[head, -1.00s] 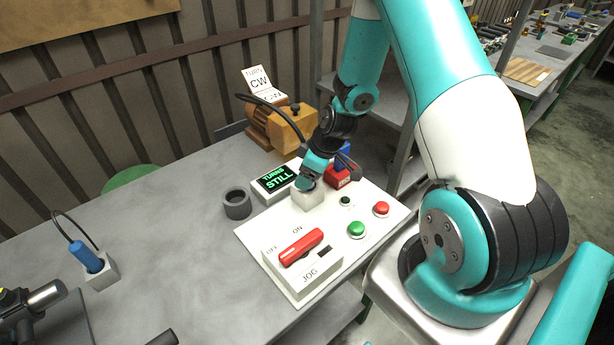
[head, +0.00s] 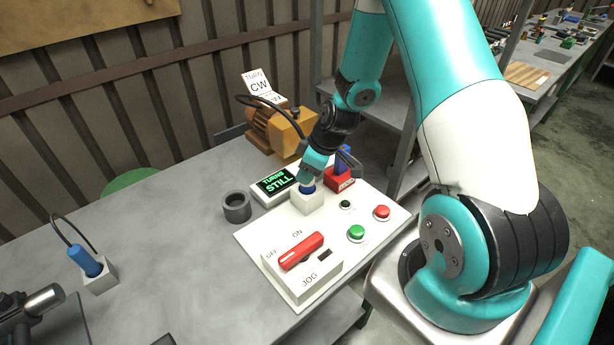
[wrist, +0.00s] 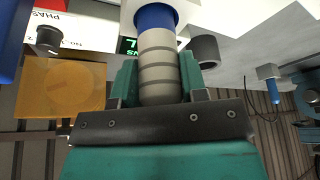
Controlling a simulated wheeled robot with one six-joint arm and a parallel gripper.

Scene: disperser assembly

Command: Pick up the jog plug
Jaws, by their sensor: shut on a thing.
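The jog plug is a grey ribbed cylinder with a blue end. In the wrist view the jog plug (wrist: 160,62) stands between the teal fingers of my gripper (wrist: 160,85), which is shut on its grey body. In the head view my gripper (head: 308,177) is above the white block (head: 307,202) on the panel. The blue end of the plug shows just above that block. I cannot tell whether its tip is still inside. The head view hides the grey body behind my gripper.
The white panel (head: 376,236) bears a red lever (head: 302,251), green button (head: 356,233) and red button (head: 381,212). A display (head: 274,182) reads STILL. A grey ring (head: 237,206), red block (head: 339,180) and orange motor (head: 277,132) stand nearby. A blue corded plug (head: 85,260) stands at left.

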